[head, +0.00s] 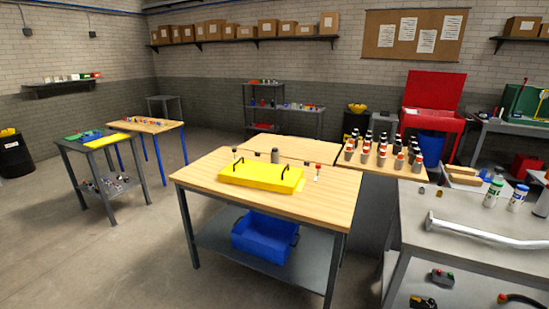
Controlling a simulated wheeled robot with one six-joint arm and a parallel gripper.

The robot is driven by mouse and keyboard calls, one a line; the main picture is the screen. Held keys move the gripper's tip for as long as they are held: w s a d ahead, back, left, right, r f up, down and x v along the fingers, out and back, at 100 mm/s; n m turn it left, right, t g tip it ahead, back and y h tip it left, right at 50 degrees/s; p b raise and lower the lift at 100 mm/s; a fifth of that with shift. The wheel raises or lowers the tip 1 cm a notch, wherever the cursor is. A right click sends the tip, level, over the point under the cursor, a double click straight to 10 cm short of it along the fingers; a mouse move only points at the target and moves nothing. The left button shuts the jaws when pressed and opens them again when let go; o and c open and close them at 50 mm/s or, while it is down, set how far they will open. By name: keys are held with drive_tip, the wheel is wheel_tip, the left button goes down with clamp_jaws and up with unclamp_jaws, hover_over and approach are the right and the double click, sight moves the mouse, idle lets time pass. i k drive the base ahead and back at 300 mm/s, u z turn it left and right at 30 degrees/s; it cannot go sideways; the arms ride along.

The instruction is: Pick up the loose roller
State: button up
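A yellow chassis (260,177) with dark handle-like parts lies on the wooden top of the middle table (215,160). A short dark grey cylinder (275,156) stands upright just behind the chassis. It may be the loose roller, but it is too small to tell, and I cannot tell whether it touches the chassis. A small white and red piece (317,173) stands to the right of the chassis. My gripper is not in view.
A blue bin (264,237) sits on the table's lower shelf. A wooden tabletop with several bottles (383,152) stands behind right. A grey bench (470,225) with a metal pipe (485,233) is at right. Open floor (140,260) lies left of the middle table.

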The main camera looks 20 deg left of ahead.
sight(274, 156)
drive_tip(key=k, duration=1.65)
drive_tip(key=u, duration=1.75)
drive_tip(key=i, duration=8.55)
drive_tip(key=z, duration=2.9)
